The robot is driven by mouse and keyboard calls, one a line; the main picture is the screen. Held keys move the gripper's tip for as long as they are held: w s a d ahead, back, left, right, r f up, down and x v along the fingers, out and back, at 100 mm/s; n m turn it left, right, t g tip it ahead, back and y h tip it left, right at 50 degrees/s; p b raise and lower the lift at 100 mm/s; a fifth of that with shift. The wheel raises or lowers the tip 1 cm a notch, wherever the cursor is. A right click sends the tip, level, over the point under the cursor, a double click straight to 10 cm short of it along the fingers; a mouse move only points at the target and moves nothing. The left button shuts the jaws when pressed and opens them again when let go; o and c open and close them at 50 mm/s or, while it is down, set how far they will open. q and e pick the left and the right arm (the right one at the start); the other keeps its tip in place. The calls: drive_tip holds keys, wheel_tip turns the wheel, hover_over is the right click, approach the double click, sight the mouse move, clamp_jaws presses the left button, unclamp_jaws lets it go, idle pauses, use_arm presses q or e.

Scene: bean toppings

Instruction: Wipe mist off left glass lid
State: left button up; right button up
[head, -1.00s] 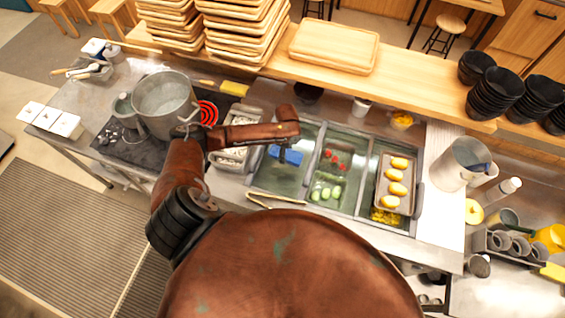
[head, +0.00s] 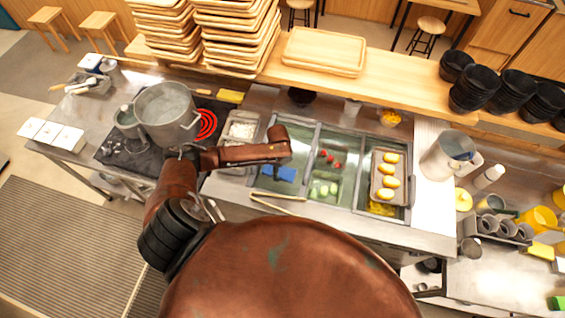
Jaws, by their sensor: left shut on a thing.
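The left glass lid (head: 299,148) covers the left bay of the sunken counter unit. Its surface looks dull grey-green, and I cannot make out clearly where mist lies. A blue cloth or sponge (head: 286,174) rests against the near part of this lid. My left gripper (head: 281,164) points down over the lid from the end of my brown arm and is shut on the blue piece; its fingers are small and partly hidden by the arm. My right gripper is not in view.
Beside the lid are bays with red and green toppings (head: 325,189) and a tray of yellow pieces (head: 376,190). Tongs (head: 278,204) lie on the front edge. A pot (head: 167,112) stands by a glowing red burner (head: 206,124) at left. Bowls (head: 480,90) are stacked at right.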

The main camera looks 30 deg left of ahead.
use_arm(q)
wheel_tip(320, 180, up, 3)
drive_tip(key=shift+a+f+p, duration=0.1)
drive_tip(key=shift+p, duration=0.3)
drive_tip(key=shift+w+r+p, duration=0.15)
drive_tip(key=shift+r+p, duration=0.1)
drive_tip(key=shift+p, duration=0.1)
drive_tip(key=shift+w+r, duration=0.2)
drive_tip(key=shift+w, duration=0.05)
drive_tip(key=shift+s+r, duration=0.1)
drive_tip(key=shift+r, duration=2.05)
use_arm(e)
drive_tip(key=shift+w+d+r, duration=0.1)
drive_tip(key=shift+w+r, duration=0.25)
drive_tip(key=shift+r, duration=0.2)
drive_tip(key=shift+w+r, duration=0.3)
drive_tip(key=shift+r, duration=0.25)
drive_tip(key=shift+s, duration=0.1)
